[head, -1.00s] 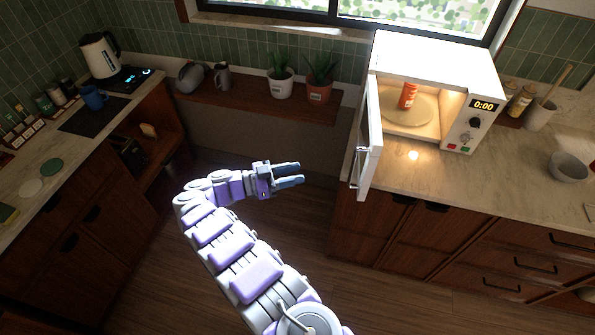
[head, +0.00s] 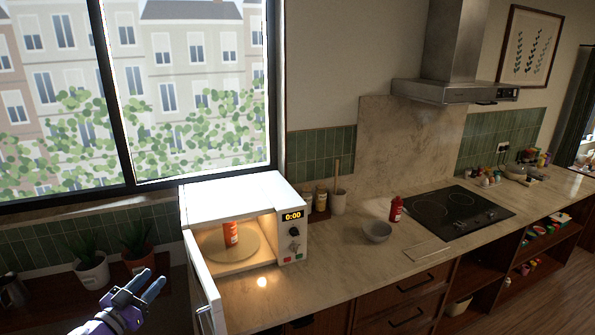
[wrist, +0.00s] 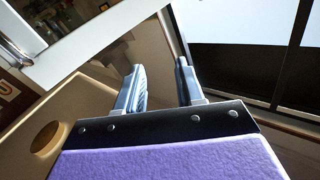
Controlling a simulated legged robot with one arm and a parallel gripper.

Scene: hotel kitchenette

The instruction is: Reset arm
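My gripper (head: 148,286) is at the lower left of the head view, to the left of the microwave's open door and apart from it. In the wrist view its two fingers (wrist: 160,88) stand apart with nothing between them. The white microwave (head: 236,192) stands on the counter with its door (head: 203,285) swung open. A red-orange can or bottle (head: 231,233) stands upright on the turntable (head: 247,250) inside the lit microwave. The microwave's display reads 0:00.
Two potted plants (head: 92,271) stand behind my gripper. A grey bowl (head: 377,232), a red bottle (head: 396,209) and a black cooktop (head: 458,211) are on the counter to the right. A range hood (head: 445,92) hangs above. The counter (head: 335,262) in front of the bowl is clear.

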